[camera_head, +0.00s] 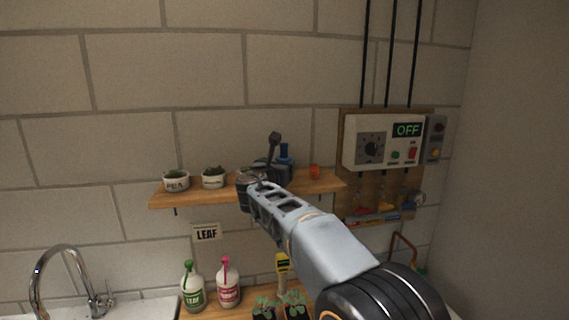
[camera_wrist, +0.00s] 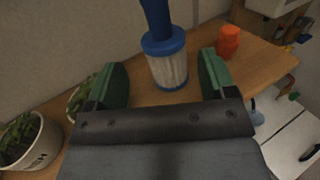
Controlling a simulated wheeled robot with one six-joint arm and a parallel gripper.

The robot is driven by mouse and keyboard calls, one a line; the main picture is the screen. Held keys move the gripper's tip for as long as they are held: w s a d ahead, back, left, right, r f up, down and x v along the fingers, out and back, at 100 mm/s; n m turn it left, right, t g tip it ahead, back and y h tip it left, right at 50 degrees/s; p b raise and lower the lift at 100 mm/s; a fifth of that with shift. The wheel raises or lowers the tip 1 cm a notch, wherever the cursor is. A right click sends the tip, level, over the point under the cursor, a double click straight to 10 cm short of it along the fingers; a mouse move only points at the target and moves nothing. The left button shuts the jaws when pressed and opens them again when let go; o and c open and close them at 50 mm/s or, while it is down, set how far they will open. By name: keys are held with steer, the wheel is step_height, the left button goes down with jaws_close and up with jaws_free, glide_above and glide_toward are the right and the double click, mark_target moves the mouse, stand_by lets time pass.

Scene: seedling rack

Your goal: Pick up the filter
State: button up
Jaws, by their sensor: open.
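The filter (camera_wrist: 168,68) is a white pleated cylinder with a blue end cap and a blue stem. It stands upright on the wooden shelf (camera_wrist: 262,62). In the head view its blue top (camera_head: 284,150) shows just behind my gripper (camera_head: 268,165), and its lower part is hidden. In the wrist view my gripper (camera_wrist: 162,75) is open, with one green-padded finger on each side of the filter's line. The filter appears ahead of and between the fingers, with a visible gap on both sides. Nothing is held.
An orange-red object (camera_wrist: 229,40) stands on the shelf right of the filter. Potted seedlings (camera_head: 213,177) stand to the left, one (camera_wrist: 28,138) near the left finger. A control box (camera_head: 385,143) reading OFF hangs at right. Bottles (camera_head: 228,282) and a sink tap (camera_head: 62,262) are below.

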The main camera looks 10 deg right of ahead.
mark_target(284, 158)
steer(key=p+x, duration=0.3)
steer(key=x, duration=0.2)
steer(key=shift+d+r, duration=0.15)
steer(key=shift+d, duration=0.1)
steer(key=shift+w+d, duration=0.15)
steer(key=shift+w, duration=0.15)
steer(key=shift+c, duration=0.2)
steer(key=c, duration=1)
steer(key=shift+o, duration=0.2)
